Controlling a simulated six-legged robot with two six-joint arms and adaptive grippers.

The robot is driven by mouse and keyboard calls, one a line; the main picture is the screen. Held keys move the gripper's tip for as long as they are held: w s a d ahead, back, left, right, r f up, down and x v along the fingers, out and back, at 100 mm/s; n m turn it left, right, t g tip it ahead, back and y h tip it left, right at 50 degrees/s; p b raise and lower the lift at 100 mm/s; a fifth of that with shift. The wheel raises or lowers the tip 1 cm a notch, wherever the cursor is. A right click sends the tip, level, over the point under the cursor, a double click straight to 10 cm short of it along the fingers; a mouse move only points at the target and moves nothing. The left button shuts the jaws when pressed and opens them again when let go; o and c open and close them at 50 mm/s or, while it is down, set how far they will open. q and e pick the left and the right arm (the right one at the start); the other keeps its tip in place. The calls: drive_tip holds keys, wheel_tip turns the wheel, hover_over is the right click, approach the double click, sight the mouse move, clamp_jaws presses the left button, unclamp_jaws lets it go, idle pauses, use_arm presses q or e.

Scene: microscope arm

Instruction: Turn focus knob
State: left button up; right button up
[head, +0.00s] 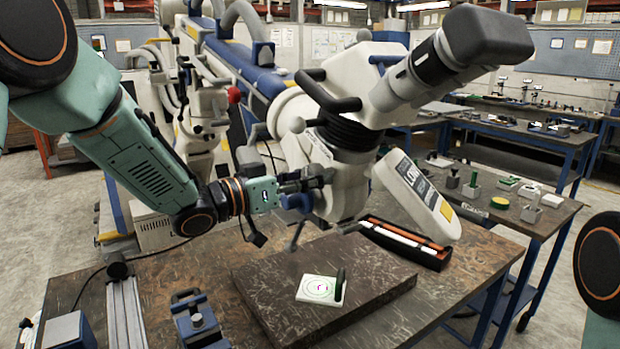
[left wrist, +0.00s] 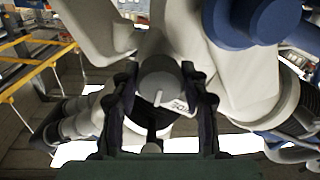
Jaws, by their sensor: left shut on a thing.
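The microscope (head: 345,160) is a large white body with black parts, hanging over the table on a thick arm. My left gripper (head: 306,180) reaches in from the left at the microscope's side. In the left wrist view, a grey round focus knob (left wrist: 159,76) sits between the two black fingers of that gripper (left wrist: 160,100), which are shut on it. In the head view the fingers mostly hide the knob. A blue knob (head: 297,202) shows just below the fingers. My right gripper is out of view; only a part of my right arm shows at the right edge.
A blue vise (head: 198,322) stands at the front left. A black case (head: 405,243) lies behind the slab. Benches stand at the back right.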

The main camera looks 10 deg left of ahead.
use_arm(q)
drive_tip(key=shift+f+m, duration=0.1)
drive_tip(key=shift+m, duration=0.2)
drive_tip(key=m+b, duration=0.1)
drive_tip(key=m, duration=0.1)
drive_tip(key=shift+m, duration=0.3)
drive_tip(key=shift+m+b, duration=1.15)
drive_tip(key=shift+m, duration=0.65)
drive_tip(key=o, duration=1.1)
drive_tip(key=shift+o, duration=0.2)
drive_tip(key=v, duration=1.2)
